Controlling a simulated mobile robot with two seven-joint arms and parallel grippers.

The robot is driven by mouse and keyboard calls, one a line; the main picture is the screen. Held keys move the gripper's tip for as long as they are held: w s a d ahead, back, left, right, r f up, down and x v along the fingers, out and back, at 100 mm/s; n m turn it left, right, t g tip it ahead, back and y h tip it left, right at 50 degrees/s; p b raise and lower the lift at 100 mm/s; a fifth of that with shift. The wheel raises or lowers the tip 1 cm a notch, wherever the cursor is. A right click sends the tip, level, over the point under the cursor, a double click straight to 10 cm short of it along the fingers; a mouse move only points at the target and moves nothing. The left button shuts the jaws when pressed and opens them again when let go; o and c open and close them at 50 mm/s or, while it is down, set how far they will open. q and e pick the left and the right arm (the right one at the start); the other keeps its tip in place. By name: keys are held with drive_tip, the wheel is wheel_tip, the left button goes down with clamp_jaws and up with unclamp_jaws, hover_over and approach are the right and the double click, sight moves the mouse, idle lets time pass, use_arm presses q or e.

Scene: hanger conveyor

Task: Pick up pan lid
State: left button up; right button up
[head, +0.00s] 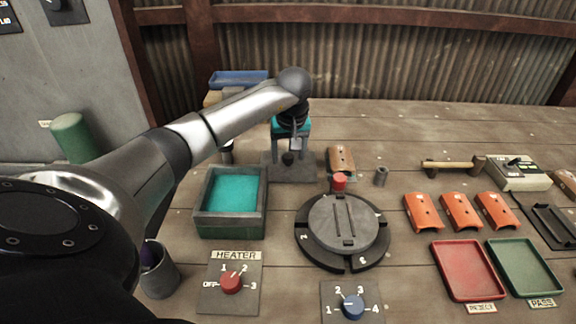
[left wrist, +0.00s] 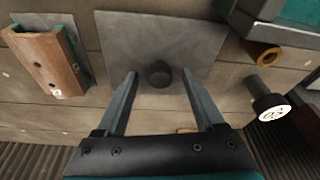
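The pan lid (head: 300,172) appears to be a flat grey square plate with a small dark knob, lying on the wooden bench. My left gripper (head: 290,150) is above the lid and points down. In the left wrist view its two fingers (left wrist: 160,73) are open, with the knob between the tips and a gap on each side. My arm and gripper hide part of the lid in the head view. My right gripper is not in view.
A square pan with teal contents (head: 203,218) stands left of the lid. A round dark turntable (head: 308,240) is in front. An orange-brown curved piece (head: 341,158) lies just right of the lid. Red (head: 442,262) and green (head: 498,258) trays lie at the right.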

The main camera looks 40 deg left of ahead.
use_arm(q)
clamp_jaws()
idle(0.3)
drive_tip(key=shift+r, duration=0.15)
